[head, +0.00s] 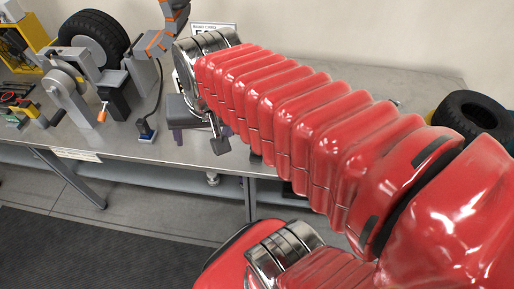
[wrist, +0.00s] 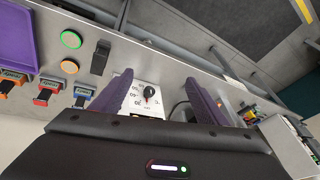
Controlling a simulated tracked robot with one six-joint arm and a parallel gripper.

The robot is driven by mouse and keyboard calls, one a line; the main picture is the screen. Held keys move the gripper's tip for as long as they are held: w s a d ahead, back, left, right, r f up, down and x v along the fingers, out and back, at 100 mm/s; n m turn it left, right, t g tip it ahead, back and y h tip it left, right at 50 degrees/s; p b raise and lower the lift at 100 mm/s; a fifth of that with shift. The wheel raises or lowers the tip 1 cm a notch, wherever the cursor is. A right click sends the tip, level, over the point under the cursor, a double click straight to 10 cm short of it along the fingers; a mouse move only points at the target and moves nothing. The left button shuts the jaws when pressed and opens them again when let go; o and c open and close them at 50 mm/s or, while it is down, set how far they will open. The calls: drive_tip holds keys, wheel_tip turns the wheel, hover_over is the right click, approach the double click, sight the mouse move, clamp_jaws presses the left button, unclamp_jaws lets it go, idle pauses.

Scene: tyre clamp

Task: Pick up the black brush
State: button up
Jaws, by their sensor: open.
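I cannot pick out the black brush for certain. A small upright black piece (wrist: 100,57) stands left of my gripper in the wrist view and may be it, but its shape is too small to tell. My gripper (wrist: 158,78) is open, its two purple fingers apart with nothing held between them. A white dial plate with a black knob (wrist: 149,92) shows between the fingers, beyond them. In the head view my red arm covers much of the bench and hides most of my gripper.
The grey bench (head: 330,190) runs across the head view. A clamp machine with a tyre (head: 94,38) stands at its left, another tyre (head: 472,112) at the right. Green (wrist: 71,39) and orange (wrist: 69,66) buttons and a purple tray (wrist: 25,32) lie left in the wrist view.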

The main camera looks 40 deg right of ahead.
drive_tip(key=shift+o, duration=1.1)
drive_tip(key=w+d+f+m+g, duration=0.1)
drive_tip(key=d+f+m+g, duration=0.1)
drive_tip(key=d+m, duration=0.7)
drive_tip(key=shift+w+d+f+m, duration=0.25)
drive_tip(key=shift+w+f+m, duration=0.15)
drive_tip(key=shift+m, duration=0.6)
drive_tip(key=s+d+f+m+g+y, duration=0.1)
drive_tip(key=d+f+m, duration=0.3)
drive_tip(key=d+m, duration=0.6)
drive_tip(key=shift+s+m, duration=0.25)
drive_tip(key=shift+m, duration=0.15)
drive_tip(key=f, duration=0.8)
drive_tip(key=shift+w+a+f, duration=0.15)
drive_tip(key=shift+w+a, duration=0.2)
drive_tip(key=shift+w, duration=0.05)
drive_tip(key=shift+f, duration=0.15)
